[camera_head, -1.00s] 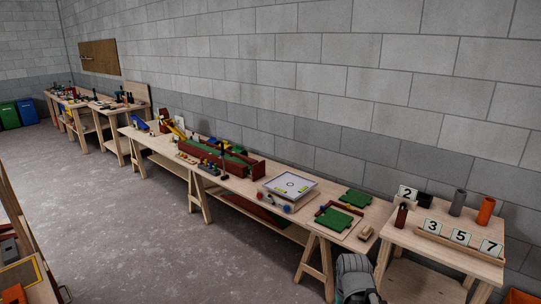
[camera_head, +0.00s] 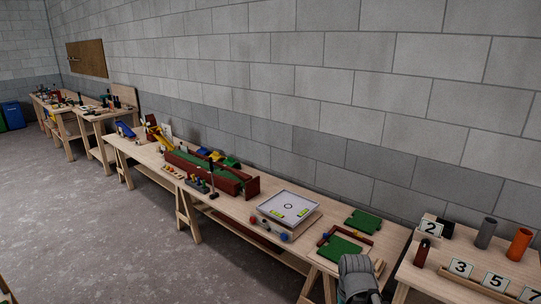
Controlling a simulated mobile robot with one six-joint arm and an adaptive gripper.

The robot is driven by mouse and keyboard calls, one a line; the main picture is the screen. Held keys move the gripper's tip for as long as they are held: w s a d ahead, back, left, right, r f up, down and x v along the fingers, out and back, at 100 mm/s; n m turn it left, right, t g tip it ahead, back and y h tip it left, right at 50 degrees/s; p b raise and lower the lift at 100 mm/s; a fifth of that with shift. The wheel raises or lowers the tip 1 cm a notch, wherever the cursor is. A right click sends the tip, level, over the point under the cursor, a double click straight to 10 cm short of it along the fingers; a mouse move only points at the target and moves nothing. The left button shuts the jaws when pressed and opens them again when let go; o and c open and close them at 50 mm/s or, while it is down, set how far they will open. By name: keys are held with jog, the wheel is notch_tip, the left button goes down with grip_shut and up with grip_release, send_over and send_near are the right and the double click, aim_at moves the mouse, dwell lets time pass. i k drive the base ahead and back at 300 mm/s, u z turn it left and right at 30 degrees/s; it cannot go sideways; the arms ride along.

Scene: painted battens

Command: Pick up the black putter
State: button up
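A thin dark upright stick with a small dark foot, which looks like the black putter (camera_head: 212,180), stands at the front side of a long dark-red trough with a green bed (camera_head: 215,172). It is small in the head view, so its exact shape and whether it touches the trough are unclear. A grey rounded part of my own arm shows at the bottom edge, right of centre, well to the right of the putter and nearer the camera. My gripper's fingers are not visible.
A long wooden bench (camera_head: 245,207) runs along the block wall. A white board in a box (camera_head: 288,206) and green puzzle pieces (camera_head: 340,247) lie right of the trough. Numbered tiles (camera_head: 460,267) and cylinders stand far right. The grey floor (camera_head: 110,230) in front is open.

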aim_at(215, 195)
jog(key=z, duration=0.05)
jog(key=i, duration=1.05)
jog(key=u, duration=2.1)
jog(key=i, duration=1.45)
